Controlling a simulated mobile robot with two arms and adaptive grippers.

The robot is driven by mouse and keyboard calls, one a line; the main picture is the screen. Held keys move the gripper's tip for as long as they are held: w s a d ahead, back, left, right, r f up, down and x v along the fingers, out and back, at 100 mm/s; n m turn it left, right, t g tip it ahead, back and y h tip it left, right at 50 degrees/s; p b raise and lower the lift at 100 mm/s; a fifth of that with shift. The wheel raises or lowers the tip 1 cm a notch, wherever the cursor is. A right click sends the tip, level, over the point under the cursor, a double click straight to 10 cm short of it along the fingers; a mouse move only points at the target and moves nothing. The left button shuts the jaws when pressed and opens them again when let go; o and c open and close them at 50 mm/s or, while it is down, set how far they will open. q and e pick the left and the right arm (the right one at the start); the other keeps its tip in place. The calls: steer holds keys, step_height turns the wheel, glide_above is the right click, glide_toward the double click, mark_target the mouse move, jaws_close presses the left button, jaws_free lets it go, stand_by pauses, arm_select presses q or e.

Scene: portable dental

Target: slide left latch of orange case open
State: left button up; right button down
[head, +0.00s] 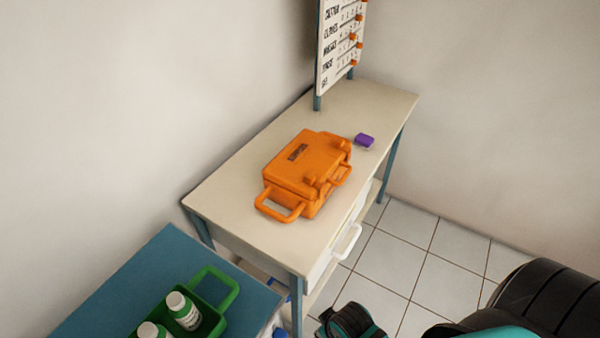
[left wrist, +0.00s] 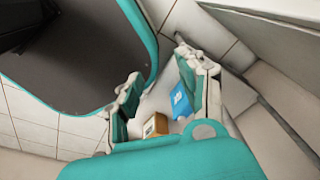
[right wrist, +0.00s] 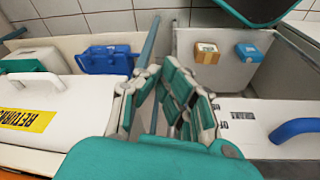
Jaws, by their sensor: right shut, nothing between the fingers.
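The orange case (head: 303,163) lies closed on the cream table, with a looped handle (head: 280,208) sticking out at its near left end. Along its front right side, a small raised orange latch (head: 311,181) shows at the left and a similar one (head: 344,144) at the far end. Whether either latch is slid is too small to tell. My left gripper (left wrist: 160,65) is open and empty in the left wrist view, away from the case. My right gripper (right wrist: 160,70) is shut and empty in the right wrist view. The case is in neither wrist view.
A purple block (head: 365,140) lies beyond the case on the cream table (head: 235,190). A peg board (head: 340,45) stands at its back. A green carrier (head: 215,285) with white bottles is on the blue table (head: 140,275). A white bin with a yellow label (right wrist: 28,119) shows left.

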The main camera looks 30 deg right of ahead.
steer(key=w+a+r+n+p, duration=0.1)
steer(key=w+a+r+p, duration=0.15)
steer(key=r, duration=0.95)
steer(key=w+a+r+n+y, duration=0.2)
steer(key=w+a+r+n, duration=0.65)
steer(key=w+n, duration=0.4)
steer(key=w+d+r+n+g+h+p, duration=0.1)
steer(key=w+d+r+n+h, duration=0.3)
steer(key=w+d+r+n, duration=0.4)
steer(key=w+d+r, duration=0.2)
steer(key=d+r, duration=0.2)
steer(key=shift+w+d+r+h+p, duration=0.15)
steer(key=shift+d+r+h+p, duration=0.15)
steer(key=shift+d+r, duration=0.1)
